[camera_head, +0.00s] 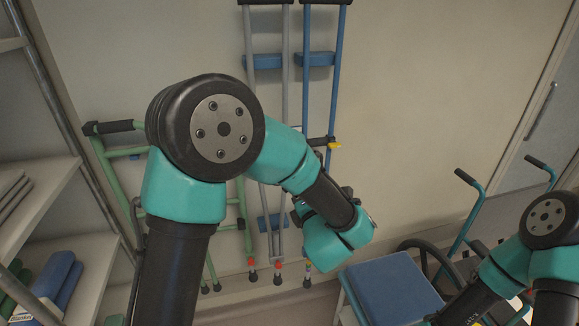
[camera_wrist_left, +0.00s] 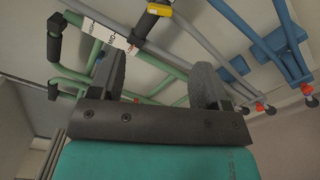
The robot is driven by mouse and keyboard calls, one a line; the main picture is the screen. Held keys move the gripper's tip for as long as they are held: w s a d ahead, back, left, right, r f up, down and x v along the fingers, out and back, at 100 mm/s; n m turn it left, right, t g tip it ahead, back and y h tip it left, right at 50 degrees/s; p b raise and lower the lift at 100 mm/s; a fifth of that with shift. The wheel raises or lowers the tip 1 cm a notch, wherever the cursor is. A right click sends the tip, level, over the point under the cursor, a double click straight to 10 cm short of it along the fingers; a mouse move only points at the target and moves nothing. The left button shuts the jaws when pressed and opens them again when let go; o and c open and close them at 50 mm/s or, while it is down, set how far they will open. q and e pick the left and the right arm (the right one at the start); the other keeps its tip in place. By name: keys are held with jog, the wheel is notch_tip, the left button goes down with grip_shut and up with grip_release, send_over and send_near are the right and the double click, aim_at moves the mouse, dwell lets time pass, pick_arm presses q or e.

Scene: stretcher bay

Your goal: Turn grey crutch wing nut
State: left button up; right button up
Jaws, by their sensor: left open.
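The grey crutch (camera_head: 285,75) stands against the wall, left of the blue crutch (camera_head: 338,75). My left arm covers part of its middle in the head view. In the left wrist view a grey tube (camera_wrist_left: 200,40) runs diagonally beyond my left gripper (camera_wrist_left: 157,75). That gripper is open and empty, its fingers apart from each other. A yellow part (camera_wrist_left: 159,9) with a black piece shows at the top edge. I cannot make out the wing nut for certain. My right gripper is out of view; only my right arm shows at lower right.
A green walking frame (camera_head: 124,139) stands left of the crutches. A blue cushioned seat (camera_head: 392,287) and a teal-framed wheeled chair (camera_head: 466,210) stand at lower right. Shelves (camera_head: 50,205) with folded blue items line the left. The wall above right is clear.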

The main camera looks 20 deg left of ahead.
pick_arm(q)
jog(key=x, duration=1.4)
jog(key=shift+w+a, duration=0.1)
jog(key=shift+w, duration=0.05)
jog(key=c, duration=0.9)
